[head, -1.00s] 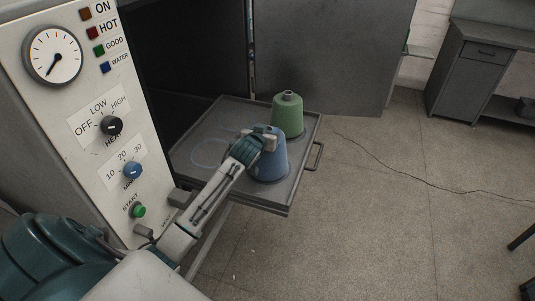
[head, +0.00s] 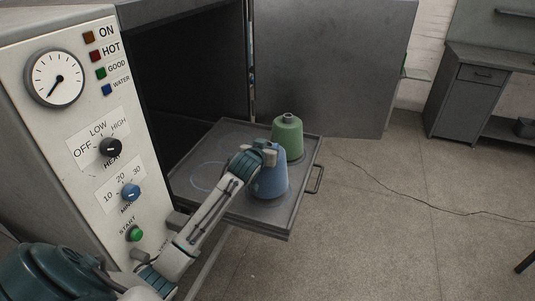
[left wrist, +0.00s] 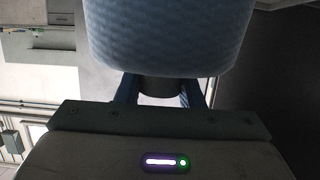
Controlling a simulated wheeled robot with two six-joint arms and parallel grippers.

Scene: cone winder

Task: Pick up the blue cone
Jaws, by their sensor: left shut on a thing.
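The blue cone (head: 268,183) is upright over the front part of the grey tray (head: 240,217). My left gripper (head: 266,154) is shut on its narrow top from above. In the left wrist view the blue cone (left wrist: 168,38) fills the top, with its dark tip between the two fingers (left wrist: 160,90). The cone's base looks slightly above the tray, though the gap is hard to see. My right gripper is not in view.
A green cone (head: 288,138) stands on the tray close behind the blue one. The control panel (head: 90,130) is at the left, the dark open chamber (head: 190,75) behind. A tray handle (head: 317,180) sticks out at right. The floor (head: 400,220) on the right is mostly clear.

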